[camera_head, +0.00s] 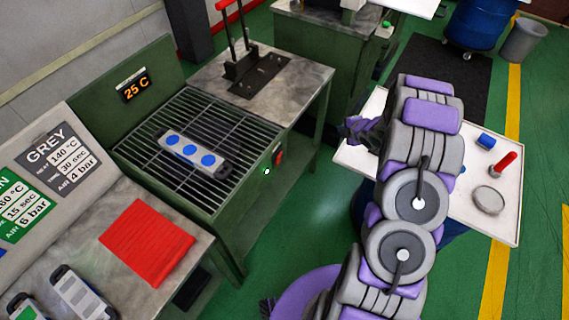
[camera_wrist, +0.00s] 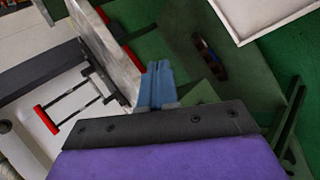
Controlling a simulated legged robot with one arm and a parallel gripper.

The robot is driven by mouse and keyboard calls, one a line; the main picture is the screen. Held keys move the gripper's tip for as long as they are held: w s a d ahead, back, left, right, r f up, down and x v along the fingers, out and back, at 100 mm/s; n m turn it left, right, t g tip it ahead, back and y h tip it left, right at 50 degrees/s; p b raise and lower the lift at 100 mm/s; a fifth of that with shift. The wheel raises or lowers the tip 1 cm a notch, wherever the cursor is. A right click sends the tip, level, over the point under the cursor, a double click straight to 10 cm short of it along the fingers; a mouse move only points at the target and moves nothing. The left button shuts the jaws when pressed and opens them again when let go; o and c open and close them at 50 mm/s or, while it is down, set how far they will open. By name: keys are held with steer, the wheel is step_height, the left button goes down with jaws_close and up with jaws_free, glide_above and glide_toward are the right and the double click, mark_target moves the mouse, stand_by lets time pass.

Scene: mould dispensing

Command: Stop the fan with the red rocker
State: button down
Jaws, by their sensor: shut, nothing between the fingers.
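The red rocker (camera_head: 279,157) sits on the front right side of the green cooling bench (camera_head: 232,208), beside a small lit green lamp (camera_head: 266,171). A mould with blue round faces (camera_head: 190,153) lies on the bench's dark grille (camera_head: 222,121). The display (camera_head: 133,88) reads 25 C. My gripper (camera_head: 361,129) is to the right of the rocker and apart from it, over the left edge of the white table. In the wrist view my gripper (camera_wrist: 158,86) is shut and empty. I cannot make out the rocker there. The fan itself is not visible.
A lever press with red handles (camera_head: 241,62) stands behind the grille.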

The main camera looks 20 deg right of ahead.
steer(key=f+n+y, duration=0.1)
steer(key=f, duration=0.1)
steer(key=s+f+n+y, duration=0.1)
steer(key=f, duration=0.2)
steer(key=s+a+f+n+t+y, duration=0.1)
steer(key=f, duration=0.1)
steer(key=shift+f+y, duration=0.3)
steer(key=shift+f, duration=0.05)
steer(key=s+a+f+n+t+y, duration=0.3)
steer(key=s+a+f+n+y, duration=0.2)
steer(key=s+a+y, duration=0.3)
steer(key=s+a, duration=0.1)
steer(key=a, duration=0.2)
steer(key=shift+s+f+y+b, duration=0.2)
steer(key=shift+s+y+b, duration=0.15)
steer(key=shift+y, duration=0.05)
steer(key=shift+d, duration=0.2)
steer(key=b, duration=0.3)
glide_toward(280, 158)
steer(key=x, duration=0.6)
steer(key=shift+w+a, duration=0.25)
steer(key=shift+a, duration=0.05)
steer(key=shift+r, duration=0.1)
